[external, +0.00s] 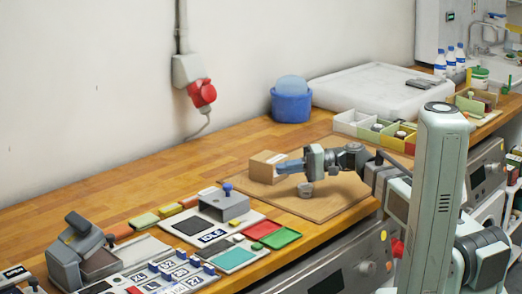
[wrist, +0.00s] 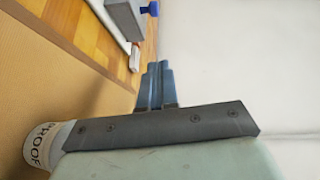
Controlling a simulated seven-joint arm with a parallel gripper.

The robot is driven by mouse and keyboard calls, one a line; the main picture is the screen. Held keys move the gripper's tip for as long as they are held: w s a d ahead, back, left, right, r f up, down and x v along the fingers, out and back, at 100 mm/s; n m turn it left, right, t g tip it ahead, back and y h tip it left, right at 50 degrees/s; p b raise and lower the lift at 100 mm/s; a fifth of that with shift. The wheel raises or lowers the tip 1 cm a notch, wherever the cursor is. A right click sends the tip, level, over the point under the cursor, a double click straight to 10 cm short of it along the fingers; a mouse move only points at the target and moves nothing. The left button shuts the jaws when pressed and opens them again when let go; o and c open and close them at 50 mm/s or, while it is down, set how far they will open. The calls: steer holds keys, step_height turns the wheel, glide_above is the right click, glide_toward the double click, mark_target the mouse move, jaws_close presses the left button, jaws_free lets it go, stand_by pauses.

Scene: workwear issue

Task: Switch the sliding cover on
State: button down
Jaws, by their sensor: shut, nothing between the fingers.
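A grey box-like cover with a blue knob (external: 224,205) stands on a white board left of centre in the external view; I take it to be the sliding cover. Its grey body (wrist: 124,17) and the blue knob also show at the top of the wrist view. A dark plate lies on the board beside it. My gripper (external: 283,167) is well to the right of the cover, above a tan mat, pointing left. Its blue fingers (wrist: 157,84) are together with nothing between them, apart from the cover.
A cardboard box (external: 262,164) stands right by my fingertips. A small cylinder (external: 305,190) is below my wrist; a white one marked "PROOF" (wrist: 42,146) shows in the wrist view. A blue tub (external: 291,106) stands behind. Lettered tiles and a grey device (external: 78,250) lie front left.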

mark_target(224, 199)
steer(key=shift+a, duration=0.1)
steer(key=a, duration=0.3)
steer(key=s+a, duration=0.1)
steer(key=a, duration=0.2)
steer(key=a+f, duration=0.1)
steer(key=a, duration=0.2)
steer(key=shift+s, duration=0.15)
steer(key=shift+s+a+f, duration=0.25)
steer(key=shift+s+a, duration=0.8)
steer(key=shift+s, duration=0.1)
steer(key=shift+s+a+f, duration=0.1)
steer(key=shift+s+a, duration=0.3)
steer(key=shift+s, duration=0.15)
steer(key=shift+a, duration=0.1)
steer(key=s+a, duration=0.8)
steer(key=shift+s+a, duration=0.2)
steer(key=shift+s, duration=0.1)
